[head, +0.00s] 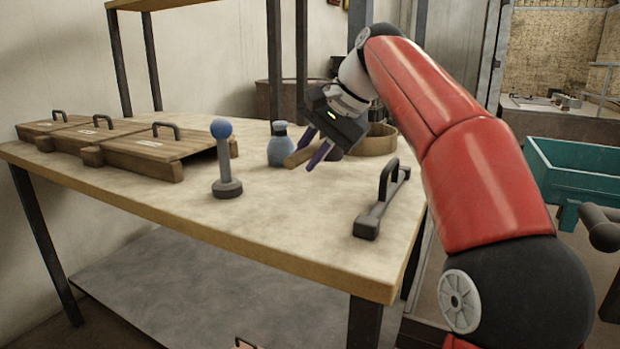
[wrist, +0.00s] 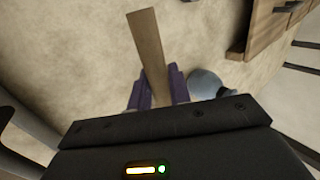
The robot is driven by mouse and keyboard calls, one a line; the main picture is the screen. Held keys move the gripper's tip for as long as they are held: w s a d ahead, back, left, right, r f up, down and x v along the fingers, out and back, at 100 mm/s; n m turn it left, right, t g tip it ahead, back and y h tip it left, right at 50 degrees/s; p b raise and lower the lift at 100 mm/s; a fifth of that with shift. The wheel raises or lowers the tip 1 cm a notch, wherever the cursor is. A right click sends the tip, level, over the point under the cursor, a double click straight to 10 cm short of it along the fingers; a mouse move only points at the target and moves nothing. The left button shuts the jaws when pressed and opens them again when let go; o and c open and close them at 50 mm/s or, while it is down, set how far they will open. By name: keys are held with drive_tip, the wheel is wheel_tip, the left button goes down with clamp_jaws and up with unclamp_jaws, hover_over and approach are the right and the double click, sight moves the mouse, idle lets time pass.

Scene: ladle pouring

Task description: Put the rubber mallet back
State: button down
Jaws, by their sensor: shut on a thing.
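My gripper (head: 311,150) is low over the far right part of the wooden table, with its purple fingers closed around a wooden handle (head: 297,158). In the wrist view the handle (wrist: 150,48) passes between the fingers (wrist: 159,92) and points away from the gripper. I take this to be the rubber mallet's handle. A dark rounded part (head: 334,154) behind the fingers may be its head, but it is mostly hidden. I cannot tell whether the mallet touches the table.
A blue-grey bottle (head: 281,150) stands close left of the handle, and a round wooden container (head: 378,140) is behind right. A blue-knobbed post (head: 225,160), a dark handled bar (head: 384,203) and wooden lidded boxes (head: 130,148) share the table (head: 290,210). The front middle is clear.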

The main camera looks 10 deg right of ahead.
wheel_tip(320, 180, down, 3)
drive_tip(key=shift+r+b, duration=0.1)
drive_tip(key=shift+b, duration=0.3)
drive_tip(key=shift+r, duration=0.1)
drive_tip(key=c, duration=1.6)
unclamp_jaws()
drive_tip(key=shift+o, duration=0.2)
drive_tip(key=shift+d+r, duration=0.1)
drive_tip(key=shift+r, duration=0.05)
drive_tip(key=p+v, duration=0.4)
drive_tip(key=v, duration=0.7)
drive_tip(key=shift+d+r, duration=0.15)
drive_tip(key=shift+r, duration=0.05)
drive_tip(key=shift+s, duration=0.1)
